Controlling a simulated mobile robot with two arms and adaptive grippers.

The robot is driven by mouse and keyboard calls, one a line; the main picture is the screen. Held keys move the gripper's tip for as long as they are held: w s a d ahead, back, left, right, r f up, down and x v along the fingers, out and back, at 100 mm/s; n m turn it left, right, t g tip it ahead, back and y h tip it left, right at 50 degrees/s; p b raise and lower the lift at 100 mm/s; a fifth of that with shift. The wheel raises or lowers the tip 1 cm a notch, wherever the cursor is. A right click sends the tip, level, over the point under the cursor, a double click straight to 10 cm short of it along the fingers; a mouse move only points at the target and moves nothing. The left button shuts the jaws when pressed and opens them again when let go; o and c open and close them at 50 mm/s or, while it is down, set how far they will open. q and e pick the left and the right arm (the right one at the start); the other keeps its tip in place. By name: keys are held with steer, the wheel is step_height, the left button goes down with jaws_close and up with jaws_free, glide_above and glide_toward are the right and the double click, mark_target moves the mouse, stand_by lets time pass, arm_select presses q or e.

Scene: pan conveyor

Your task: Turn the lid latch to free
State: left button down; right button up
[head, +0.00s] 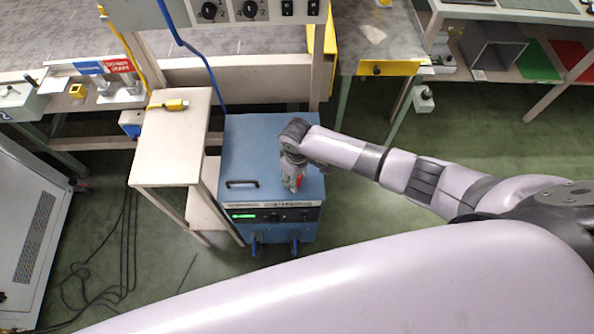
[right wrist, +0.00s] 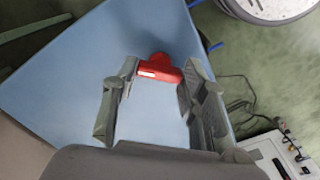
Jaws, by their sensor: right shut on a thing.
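The blue cabinet's lid (head: 250,150) is shut and lies flat, with a dark bar handle (head: 242,184) at its front left. My right gripper (head: 294,186) points down at the lid's front right corner. A red latch (right wrist: 160,68) with a white mark sits between its fingertips in the right wrist view, where the gripper (right wrist: 162,78) is shut on it. In the head view only a bit of red (head: 299,180) shows beside the fingers. How far the latch is turned, I cannot tell. My left gripper is not in view.
A cream side table (head: 170,150) with a yellow connector (head: 172,104) stands close left of the cabinet. The cabinet's front panel has a green display (head: 243,216). A control box with knobs (head: 255,10) overhangs the back. Black cables (head: 105,270) lie on the floor at left.

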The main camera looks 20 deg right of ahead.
steer(key=m+p, duration=0.3)
steer(key=m, duration=0.1)
steer(key=shift+r+m, duration=0.15)
steer(key=shift+m, duration=0.25)
steer(key=m+p, duration=0.2)
steer(key=m, duration=0.1)
steer(key=shift+m+p, duration=0.5)
steer(key=shift+m, duration=0.5)
steer(key=o, duration=1.2)
steer(key=shift+c, duration=0.2)
step_height(320, 180, up, 12)
